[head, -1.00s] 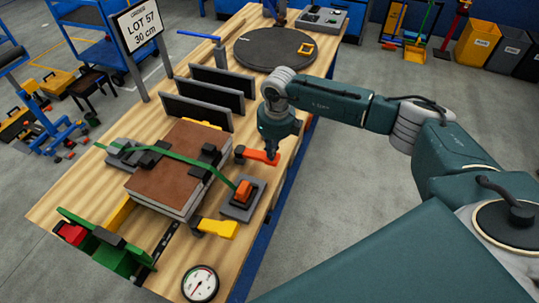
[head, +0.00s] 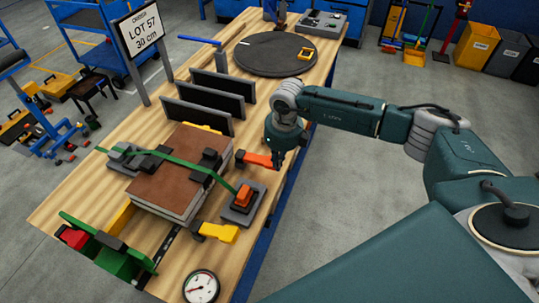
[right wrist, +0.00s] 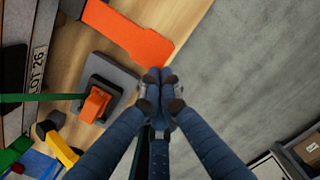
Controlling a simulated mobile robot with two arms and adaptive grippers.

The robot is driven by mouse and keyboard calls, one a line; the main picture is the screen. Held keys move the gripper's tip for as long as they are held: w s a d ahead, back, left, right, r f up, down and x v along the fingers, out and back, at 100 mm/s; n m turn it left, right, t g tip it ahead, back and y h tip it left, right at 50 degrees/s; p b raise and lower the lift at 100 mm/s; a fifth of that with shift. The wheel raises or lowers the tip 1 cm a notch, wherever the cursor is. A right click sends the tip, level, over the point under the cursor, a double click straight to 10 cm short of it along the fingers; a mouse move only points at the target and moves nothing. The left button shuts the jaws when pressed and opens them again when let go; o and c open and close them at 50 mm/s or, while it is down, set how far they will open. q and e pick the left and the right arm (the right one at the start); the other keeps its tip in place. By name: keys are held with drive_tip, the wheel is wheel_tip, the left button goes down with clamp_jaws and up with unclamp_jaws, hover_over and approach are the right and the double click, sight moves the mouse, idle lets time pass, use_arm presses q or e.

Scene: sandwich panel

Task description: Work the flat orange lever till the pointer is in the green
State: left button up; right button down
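The flat orange lever (head: 256,160) sticks out to the right from a dark pivot beside the stack on the bench; its broad end also shows in the right wrist view (right wrist: 132,32). My right gripper (head: 279,168) is just off the lever's right end. In the right wrist view its fingertips (right wrist: 160,86) are together with nothing between them, close to the lever's end; I cannot tell whether they touch it. The round white gauge (head: 201,287) is at the bench's near end; its pointer is too small to read against the green. My left gripper is not in view.
A brown panel stack (head: 173,170) lies under a green strap with an orange-topped buckle (head: 242,196). A yellow lever (head: 219,231) sits nearer the gauge. Black upright plates (head: 205,105) and a dark turntable (head: 275,55) stand farther back. Floor right of the bench is clear.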

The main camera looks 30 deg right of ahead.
wheel_tip(320, 180, up, 12)
drive_tip(key=s, duration=0.1)
drive_tip(key=shift+d, duration=0.15)
drive_tip(key=shift+f, duration=0.15)
idle(1.2)
